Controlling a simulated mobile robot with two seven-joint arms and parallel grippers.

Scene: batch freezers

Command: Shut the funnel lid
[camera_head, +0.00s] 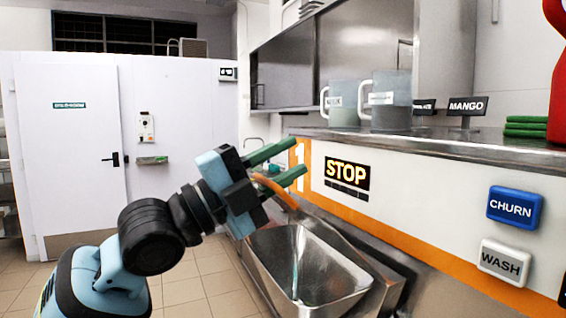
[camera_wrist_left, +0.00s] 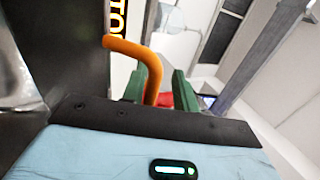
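The steel funnel (camera_head: 292,282) stands open-topped at the machine's front, low in the head view. A curved orange handle (camera_head: 277,192) rises at its far end; I cannot make out the lid's plate behind my arm. My left gripper (camera_head: 299,157) is above the funnel's far end, its two green fingers apart. The handle passes just below the lower finger in the head view. In the left wrist view the orange handle (camera_wrist_left: 145,60) curves between the two green fingers of my left gripper (camera_wrist_left: 158,84); contact cannot be told. My right gripper is out of view.
The machine's front carries a STOP display (camera_head: 347,171), a blue CHURN button (camera_head: 514,207) and a WASH button (camera_head: 505,262). Jugs (camera_head: 391,100) stand on the steel ledge above. Tiled floor (camera_head: 205,290) is free left of the funnel. A white door (camera_head: 72,150) is behind.

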